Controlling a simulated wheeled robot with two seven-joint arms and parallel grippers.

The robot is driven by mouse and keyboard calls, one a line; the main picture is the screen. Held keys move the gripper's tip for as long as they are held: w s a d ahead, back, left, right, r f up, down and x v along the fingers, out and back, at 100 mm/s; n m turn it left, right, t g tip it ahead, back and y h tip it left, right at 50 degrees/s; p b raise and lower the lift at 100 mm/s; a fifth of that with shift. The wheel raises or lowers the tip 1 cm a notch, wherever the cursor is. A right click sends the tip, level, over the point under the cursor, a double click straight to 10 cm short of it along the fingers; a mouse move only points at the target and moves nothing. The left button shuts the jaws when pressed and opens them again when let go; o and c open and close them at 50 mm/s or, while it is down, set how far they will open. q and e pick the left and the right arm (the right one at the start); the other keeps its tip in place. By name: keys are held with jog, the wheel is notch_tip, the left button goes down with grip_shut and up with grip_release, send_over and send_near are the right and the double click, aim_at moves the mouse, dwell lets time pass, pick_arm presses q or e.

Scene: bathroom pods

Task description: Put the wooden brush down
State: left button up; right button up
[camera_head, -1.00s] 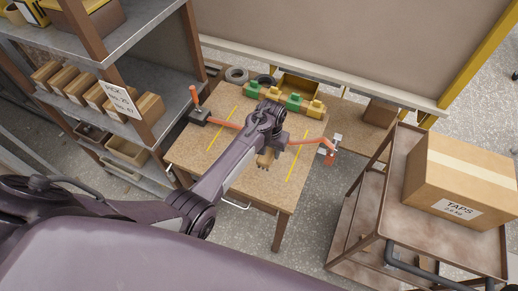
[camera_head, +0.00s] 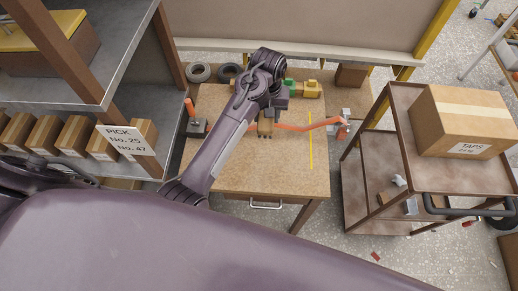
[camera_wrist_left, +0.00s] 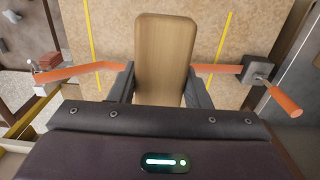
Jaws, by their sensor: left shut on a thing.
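The wooden brush (camera_head: 265,128) is under my left gripper (camera_head: 267,112) in the head view, over the wooden workbench (camera_head: 270,178). In the left wrist view the brush (camera_wrist_left: 165,58) shows as a plain tan wooden block between the two dark fingers. My left gripper (camera_wrist_left: 160,90) is shut on it. I cannot tell whether the brush touches the bench top; its underside is hidden. My right gripper is not in view.
An orange bar (camera_head: 305,127) crosses the bench behind the brush, with an orange-handled dark block (camera_head: 195,127) at the left. Green and yellow blocks (camera_head: 305,88) stand at the back. The front bench top is clear. A trolley (camera_head: 362,205) carries a box (camera_head: 465,120).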

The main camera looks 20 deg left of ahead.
pick_arm(q)
jog(key=f, duration=0.9)
jog(key=f+b, duration=0.1)
jog(key=f, duration=0.4)
jog(key=shift+d+f, duration=0.15)
jog(key=shift+d, duration=0.2)
jog(key=shift+f+b, duration=0.85)
jog(key=shift+b, duration=0.1)
jog(key=shift+w, duration=0.1)
notch_tip(320, 180, down, 4)
jog(key=b, duration=0.3)
jog(key=shift+r+b, duration=0.25)
jog(key=shift+b, duration=0.15)
jog(key=shift+f, duration=0.25)
jog(key=shift+r, duration=0.15)
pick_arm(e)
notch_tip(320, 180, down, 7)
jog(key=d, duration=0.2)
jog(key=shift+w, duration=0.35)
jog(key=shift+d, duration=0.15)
pick_arm(q)
jog(key=shift+f, duration=0.2)
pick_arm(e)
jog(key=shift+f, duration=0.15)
